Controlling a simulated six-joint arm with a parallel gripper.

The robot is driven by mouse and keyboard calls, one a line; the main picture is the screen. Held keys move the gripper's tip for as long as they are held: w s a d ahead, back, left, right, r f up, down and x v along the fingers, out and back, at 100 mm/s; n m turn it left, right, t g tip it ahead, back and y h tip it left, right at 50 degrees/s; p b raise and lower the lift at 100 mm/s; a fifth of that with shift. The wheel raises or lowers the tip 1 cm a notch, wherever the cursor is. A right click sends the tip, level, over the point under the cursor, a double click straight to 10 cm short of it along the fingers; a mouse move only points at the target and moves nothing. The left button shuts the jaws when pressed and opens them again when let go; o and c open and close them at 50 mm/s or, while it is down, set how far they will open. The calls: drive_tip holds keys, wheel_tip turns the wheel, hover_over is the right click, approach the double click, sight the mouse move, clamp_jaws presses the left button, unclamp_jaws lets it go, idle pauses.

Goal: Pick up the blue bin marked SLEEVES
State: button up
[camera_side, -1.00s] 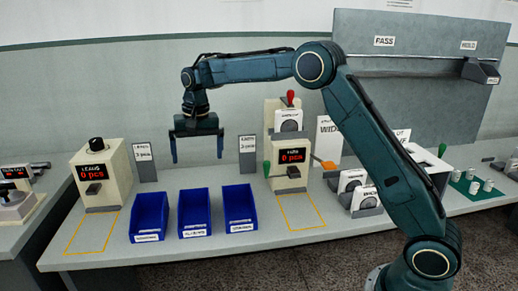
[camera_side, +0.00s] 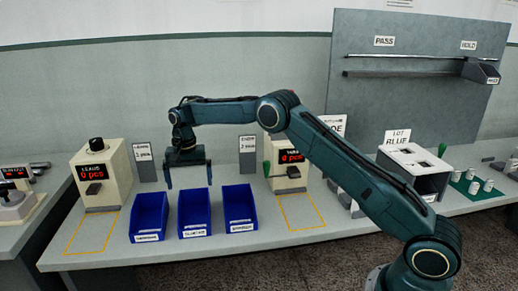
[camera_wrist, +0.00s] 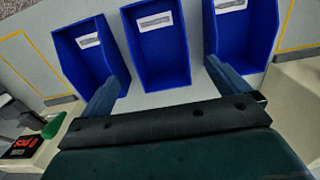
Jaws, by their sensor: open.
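Three blue open-topped bins stand in a row on the bench: a left bin (camera_side: 149,214), a middle bin (camera_side: 194,210) and a right bin (camera_side: 239,206). Each has a white front label too small to read, so I cannot tell which is marked SLEEVES. My gripper (camera_side: 189,186) is open and empty, fingers pointing down, at the back of the middle bin. In the wrist view my gripper (camera_wrist: 164,88) has its fingers spread on either side of the middle bin's (camera_wrist: 160,60) near end. That bin looks empty. I see no contact.
A beige LEADS counter (camera_side: 102,178) stands left of the bins, another beige counter (camera_side: 288,173) to the right. Small sign stands (camera_side: 145,162) and (camera_side: 247,156) are behind the bins. Yellow outlined areas (camera_side: 112,235) and (camera_side: 300,226) on the bench are empty.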

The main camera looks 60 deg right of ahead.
hover_over(196, 220)
wheel_tip(196, 220, down, 8)
drive_tip(key=shift+a+r, duration=0.1)
drive_tip(key=shift+r, duration=0.1)
drive_tip(key=shift+f, duration=0.15)
drive_tip(key=shift+f, duration=2.45)
drive_tip(key=c, duration=0.7)
